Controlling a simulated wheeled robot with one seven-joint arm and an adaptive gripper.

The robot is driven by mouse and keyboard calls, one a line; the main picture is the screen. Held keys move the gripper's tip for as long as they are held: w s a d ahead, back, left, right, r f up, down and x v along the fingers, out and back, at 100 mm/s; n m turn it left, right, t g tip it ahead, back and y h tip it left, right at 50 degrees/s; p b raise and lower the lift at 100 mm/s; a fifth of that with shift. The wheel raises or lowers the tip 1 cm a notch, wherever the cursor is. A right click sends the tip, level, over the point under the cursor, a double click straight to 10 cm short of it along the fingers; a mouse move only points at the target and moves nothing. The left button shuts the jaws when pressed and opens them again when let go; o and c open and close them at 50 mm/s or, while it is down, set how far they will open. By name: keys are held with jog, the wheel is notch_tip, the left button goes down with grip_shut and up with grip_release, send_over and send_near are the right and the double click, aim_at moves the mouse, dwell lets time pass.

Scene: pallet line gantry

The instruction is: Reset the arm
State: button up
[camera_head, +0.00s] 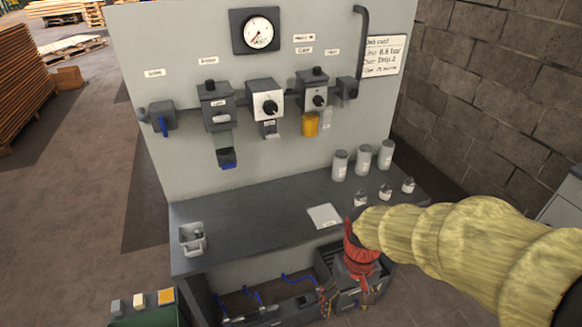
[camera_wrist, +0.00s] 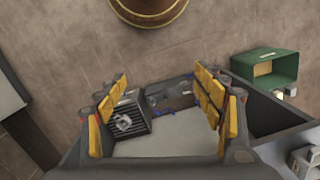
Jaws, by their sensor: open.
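My arm, in a ribbed yellow sleeve, reaches in from the right of the head view. My gripper (camera_head: 348,299), below the red wrist, points down at the front edge of the grey workbench (camera_head: 262,205). In the wrist view my gripper (camera_wrist: 160,90) has its yellow-padded fingers spread wide. Nothing is held between them. The lower shelf with a dark slatted box (camera_wrist: 127,116) shows beyond the fingers. The head view does not show clearly how far the gripper is from the bench edge.
A grey panel (camera_head: 210,60) with a gauge (camera_head: 258,32) and valve units stands behind the bench. Several grey canisters (camera_head: 363,158) stand at the bench's right. A grey container (camera_head: 192,238) sits at its left. A green bin (camera_wrist: 268,68) stands on the floor.

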jog(key=s+d+r+t, duration=0.2)
jog(key=s+r+t, duration=0.1)
jog(key=r, duration=0.5)
jog(key=s+d+r+m+t+b, duration=0.1)
jog(key=s+d+r+t, duration=0.2)
jog(key=r, duration=0.5)
jog(key=shift+s+d+r+t, duration=0.35)
jog(key=shift+r+t, duration=0.05)
